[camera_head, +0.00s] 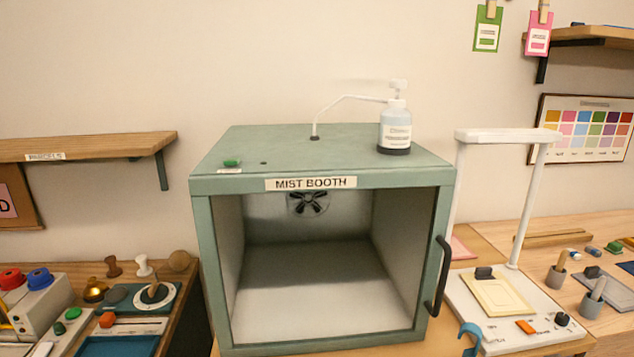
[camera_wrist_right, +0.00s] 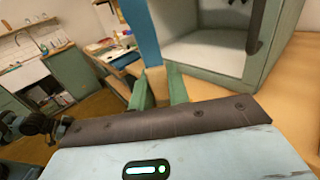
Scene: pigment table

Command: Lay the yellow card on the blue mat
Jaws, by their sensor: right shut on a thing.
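A pale yellow card (camera_head: 495,294) lies on the white stand's base at the right in the head view, with a small dark block at its top edge. A dark blue mat (camera_head: 118,346) is at the lower left, cut off by the frame's bottom edge. In the right wrist view my right gripper (camera_wrist_right: 160,75) has its green fingers close together on a blue strip-like thing (camera_wrist_right: 140,30), which rises from the fingertips. Where it is gripped is hard to make out. My left gripper is not in view.
The open-fronted mist booth (camera_head: 325,183) fills the middle, with a pump bottle (camera_head: 395,128) on top and a dark door handle (camera_head: 438,277). Stamps and knobs crowd the left table; mortars (camera_head: 592,305) stand right.

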